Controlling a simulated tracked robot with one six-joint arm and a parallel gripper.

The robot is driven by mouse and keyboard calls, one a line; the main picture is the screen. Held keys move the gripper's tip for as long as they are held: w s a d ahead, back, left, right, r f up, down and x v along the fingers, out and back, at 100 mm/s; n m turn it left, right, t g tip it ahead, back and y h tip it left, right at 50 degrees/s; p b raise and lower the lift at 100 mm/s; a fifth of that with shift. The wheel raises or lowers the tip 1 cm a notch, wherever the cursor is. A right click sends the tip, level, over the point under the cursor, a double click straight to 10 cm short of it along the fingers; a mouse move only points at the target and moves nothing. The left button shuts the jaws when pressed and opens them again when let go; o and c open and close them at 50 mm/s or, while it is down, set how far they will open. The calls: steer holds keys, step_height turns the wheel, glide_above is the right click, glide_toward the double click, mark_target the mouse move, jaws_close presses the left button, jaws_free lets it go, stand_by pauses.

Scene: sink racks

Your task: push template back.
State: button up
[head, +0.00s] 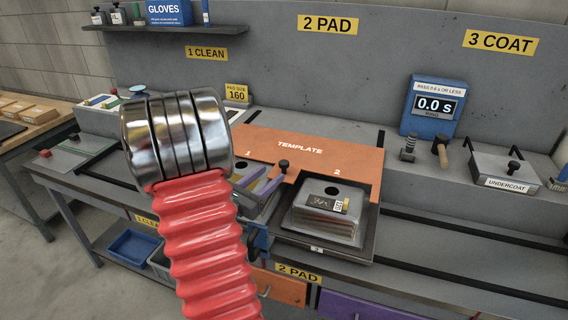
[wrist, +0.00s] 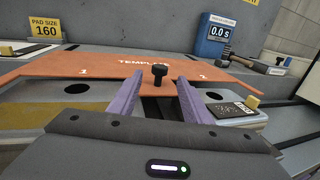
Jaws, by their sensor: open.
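The orange template (head: 255,146) lies flat on the bench, with "TEMPLATE" and the numbers 1 and 2 on it. It also spans the wrist view (wrist: 110,68). A black knob (wrist: 160,72) stands at its front edge; in the head view the knob (head: 284,164) is just beyond my fingertips. My gripper (head: 266,177) is open, and its purple fingers lie low in front of the template. In the wrist view my gripper (wrist: 159,82) has the knob centred between its fingertips. I cannot tell whether a finger touches the knob or template.
A grey block (head: 318,222) with a round hole and a label sits in front of number 2. My arm hides the left-middle bench.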

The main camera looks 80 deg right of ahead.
mark_target(281, 166)
steer(key=x, duration=0.8)
steer(key=shift+s+d, duration=0.15)
steer(key=shift+d, duration=0.1)
steer(key=shift+c, duration=0.4)
jaws_close()
